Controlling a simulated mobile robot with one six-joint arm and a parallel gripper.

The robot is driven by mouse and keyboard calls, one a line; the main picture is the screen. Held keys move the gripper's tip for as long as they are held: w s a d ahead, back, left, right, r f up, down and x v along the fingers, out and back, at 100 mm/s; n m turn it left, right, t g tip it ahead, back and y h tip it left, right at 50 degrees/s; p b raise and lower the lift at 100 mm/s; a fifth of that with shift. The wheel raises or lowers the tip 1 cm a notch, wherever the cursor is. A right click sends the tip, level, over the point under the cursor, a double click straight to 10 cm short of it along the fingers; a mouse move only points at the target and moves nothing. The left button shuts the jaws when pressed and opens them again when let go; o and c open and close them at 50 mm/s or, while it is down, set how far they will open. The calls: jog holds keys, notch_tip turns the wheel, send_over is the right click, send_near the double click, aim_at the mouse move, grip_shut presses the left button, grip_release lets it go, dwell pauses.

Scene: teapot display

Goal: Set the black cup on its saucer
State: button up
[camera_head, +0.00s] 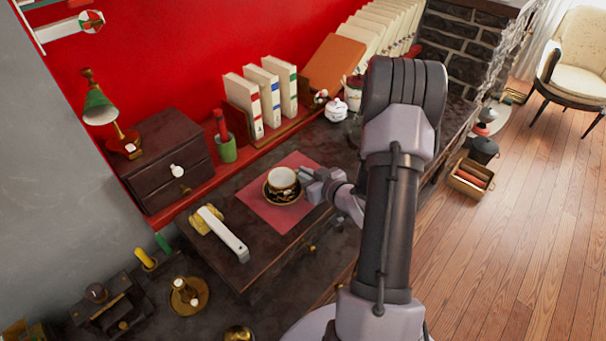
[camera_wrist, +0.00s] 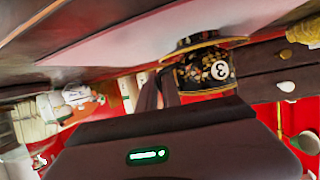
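The black cup (camera_head: 283,179), with a pale inside and gold pattern, stands upright on the dark gold-rimmed saucer (camera_head: 268,194) on a pink-red mat (camera_head: 262,208). In the inverted wrist view the cup (camera_wrist: 203,72) shows a white badge with a 3, its base at the saucer (camera_wrist: 238,42). My gripper (camera_head: 307,178) is right beside the cup at its right side. In the wrist view its fingers (camera_wrist: 160,90) are close together against the cup's edge. The handle is hidden, so I cannot tell whether they hold it.
A white-handled tool (camera_head: 226,236) lies left of the mat. A green pot (camera_head: 226,150), a small drawer chest (camera_head: 168,160) and upright books (camera_head: 262,95) stand behind. A white lidded pot (camera_head: 336,110) stands at the back right.

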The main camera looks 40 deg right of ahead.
jog(key=o, duration=0.3)
